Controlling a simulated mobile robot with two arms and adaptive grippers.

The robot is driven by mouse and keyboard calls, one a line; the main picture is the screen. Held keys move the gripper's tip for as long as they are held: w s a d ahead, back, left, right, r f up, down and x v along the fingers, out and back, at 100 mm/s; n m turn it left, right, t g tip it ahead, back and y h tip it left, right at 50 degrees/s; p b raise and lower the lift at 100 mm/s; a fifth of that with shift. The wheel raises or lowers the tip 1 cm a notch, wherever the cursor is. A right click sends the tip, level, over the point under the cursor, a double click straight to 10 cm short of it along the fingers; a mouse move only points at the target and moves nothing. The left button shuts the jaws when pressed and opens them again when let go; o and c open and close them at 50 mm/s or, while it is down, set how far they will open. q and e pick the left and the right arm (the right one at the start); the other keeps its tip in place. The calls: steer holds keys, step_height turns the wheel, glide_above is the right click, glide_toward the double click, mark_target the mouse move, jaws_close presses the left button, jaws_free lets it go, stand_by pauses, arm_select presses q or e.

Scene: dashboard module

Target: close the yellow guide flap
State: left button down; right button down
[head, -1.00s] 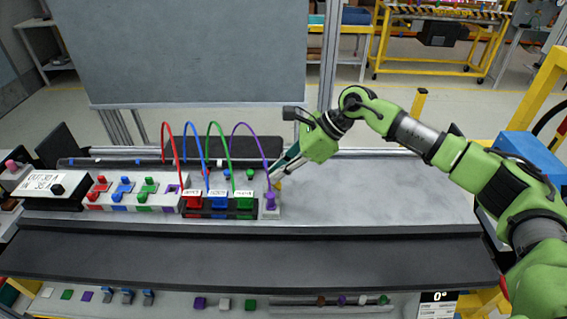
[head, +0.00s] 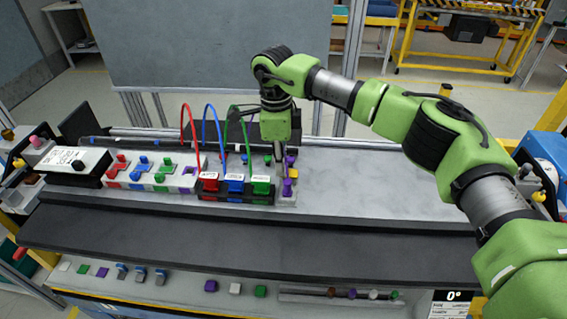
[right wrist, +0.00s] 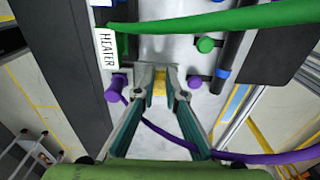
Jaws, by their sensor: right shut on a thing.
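The yellow guide flap (right wrist: 159,88) shows as a small yellow piece between my fingertips in the right wrist view. In the head view it is a small yellow patch (head: 294,174) beside the purple plug. My right gripper (right wrist: 157,78) is shut on it, with both fingers close against its sides. In the head view my right gripper (head: 284,163) points down at the right end of the connector row, and its fingers partly hide the flap. The flap's hinge and exact angle cannot be made out. My left gripper is out of view.
A green cable (right wrist: 210,20) crosses above. Red (head: 209,184), blue (head: 234,185) and green (head: 261,186) connectors stand to the left. The grey panel (head: 370,190) to the right is clear.

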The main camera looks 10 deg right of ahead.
steer(key=shift+a+f, duration=0.1)
steer(key=shift+f, duration=0.15)
stand_by(0.3)
steer(key=c, duration=2.1)
jaws_free()
steer(key=shift+h, duration=0.3)
steer(key=shift+w, duration=0.1)
steer(key=r, duration=0.8)
steer(key=a+r, duration=0.1)
steer(key=r, duration=0.3)
steer(key=shift+w+a, duration=0.1)
steer(key=shift+w, duration=0.05)
